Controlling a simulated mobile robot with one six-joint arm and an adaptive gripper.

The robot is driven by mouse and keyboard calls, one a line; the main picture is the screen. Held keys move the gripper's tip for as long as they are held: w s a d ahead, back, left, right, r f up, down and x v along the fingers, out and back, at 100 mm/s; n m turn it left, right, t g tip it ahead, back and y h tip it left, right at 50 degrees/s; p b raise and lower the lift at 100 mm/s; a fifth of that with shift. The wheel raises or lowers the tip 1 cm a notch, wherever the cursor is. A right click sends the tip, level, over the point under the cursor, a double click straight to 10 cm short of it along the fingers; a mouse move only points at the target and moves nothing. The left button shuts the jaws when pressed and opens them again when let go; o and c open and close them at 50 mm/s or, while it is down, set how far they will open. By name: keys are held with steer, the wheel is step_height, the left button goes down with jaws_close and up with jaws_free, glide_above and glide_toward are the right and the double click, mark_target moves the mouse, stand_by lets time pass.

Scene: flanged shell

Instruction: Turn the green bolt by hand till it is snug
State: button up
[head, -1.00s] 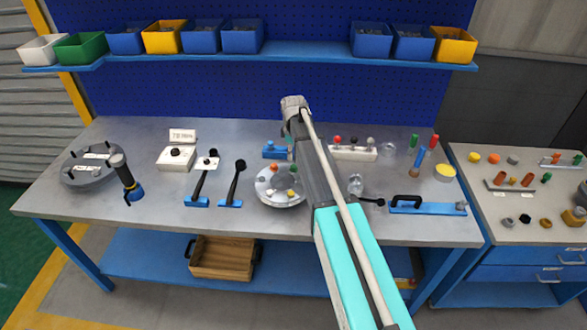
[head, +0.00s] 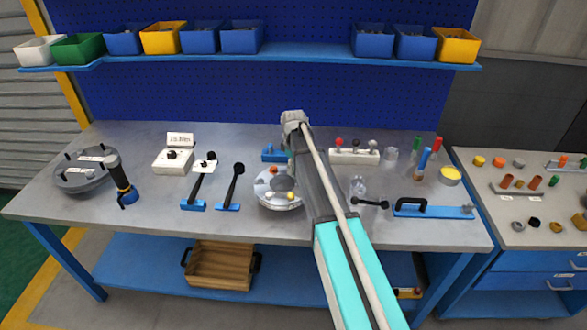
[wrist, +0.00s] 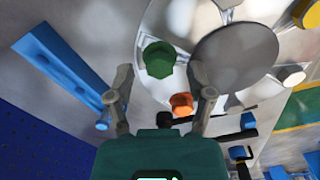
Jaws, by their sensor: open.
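The green bolt (wrist: 159,59) stands in the light grey rim of the flanged shell (wrist: 160,20) in the wrist view. My gripper (wrist: 160,72) is open, one finger on each side of the green bolt's head, with a gap to both. I cannot tell how far above the head the fingertips are. The orange bolt (wrist: 181,103) sits close by, near the right finger. In the head view the shell (head: 270,203) is partly behind my arm, with the orange bolt (head: 273,170) and a yellow bolt (head: 291,196) showing. The green bolt is hidden there.
Two black-handled tools (head: 233,183) on blue blocks lie left of the shell. A clear jar (head: 358,186) and a blue fixture with a black handle (head: 432,208) are to the right. A white block with knobs (head: 354,155) stands behind. The front bench edge is clear.

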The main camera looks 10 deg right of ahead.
jaws_close()
stand_by(0.4)
steer(key=shift+m, duration=0.4)
steer(key=m, duration=0.8)
steer(key=shift+w+d+m, duration=0.1)
steer(key=shift+m, duration=0.3)
steer(key=m, duration=0.5)
steer(key=shift+m, duration=0.3)
steer(key=m, duration=0.4)
steer(key=shift+m, duration=0.4)
